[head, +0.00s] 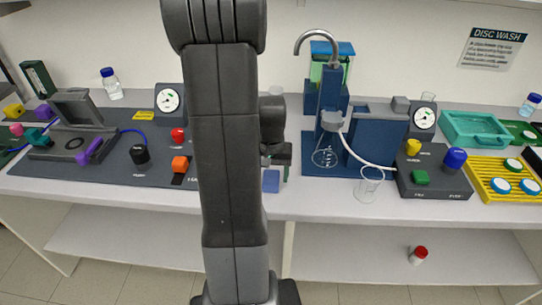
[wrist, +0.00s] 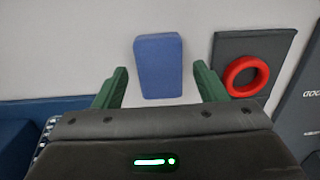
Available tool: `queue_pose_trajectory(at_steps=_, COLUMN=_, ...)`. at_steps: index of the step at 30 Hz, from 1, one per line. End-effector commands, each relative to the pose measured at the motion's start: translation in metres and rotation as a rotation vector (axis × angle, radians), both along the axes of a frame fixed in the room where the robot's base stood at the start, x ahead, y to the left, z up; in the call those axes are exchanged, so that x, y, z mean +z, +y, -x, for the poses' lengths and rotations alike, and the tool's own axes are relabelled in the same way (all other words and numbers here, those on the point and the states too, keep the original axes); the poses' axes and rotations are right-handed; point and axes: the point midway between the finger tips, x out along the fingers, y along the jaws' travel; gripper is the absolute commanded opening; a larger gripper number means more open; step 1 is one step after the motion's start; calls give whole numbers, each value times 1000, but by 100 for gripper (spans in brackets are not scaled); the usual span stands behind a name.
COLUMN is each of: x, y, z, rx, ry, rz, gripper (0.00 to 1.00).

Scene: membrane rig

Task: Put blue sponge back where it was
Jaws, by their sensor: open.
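The blue sponge (wrist: 159,67) is a flat blue block on the light bench top in the wrist view. It lies between and just beyond the green fingertips of my gripper (wrist: 159,88), which is open, with a gap on each side of the sponge. In the head view the sponge (head: 271,181) lies near the bench's front edge, just right of my arm. My gripper (head: 275,160) is above and behind it there, partly hidden by my arm.
A dark pad with a red ring (wrist: 247,76) lies right of the sponge in the wrist view. In the head view, a glass beaker (head: 369,184) and a dark box with coloured knobs (head: 433,178) stand to the right. An orange knob (head: 180,164) is left of my arm.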

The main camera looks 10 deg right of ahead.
Motion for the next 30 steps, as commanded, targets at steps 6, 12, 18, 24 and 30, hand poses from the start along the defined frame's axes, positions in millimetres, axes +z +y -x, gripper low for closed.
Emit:
queue_pose_trajectory(at_steps=6, x=46, y=0, z=-1, rx=0, ry=-8, rz=1, gripper=66)
queue_pose_trajectory(at_steps=12, x=85, y=0, z=-1, rx=0, ry=-5, rz=0, gripper=66)
queue_pose_trajectory(at_steps=18, x=104, y=0, z=0, rx=0, ry=-2, rz=1, gripper=66)
queue_pose_trajectory(at_steps=24, x=107, y=0, z=0, rx=0, ry=-1, rz=0, gripper=66)
queue_pose_trajectory(at_steps=30, x=106, y=0, z=0, rx=0, ry=-2, rz=1, gripper=83)
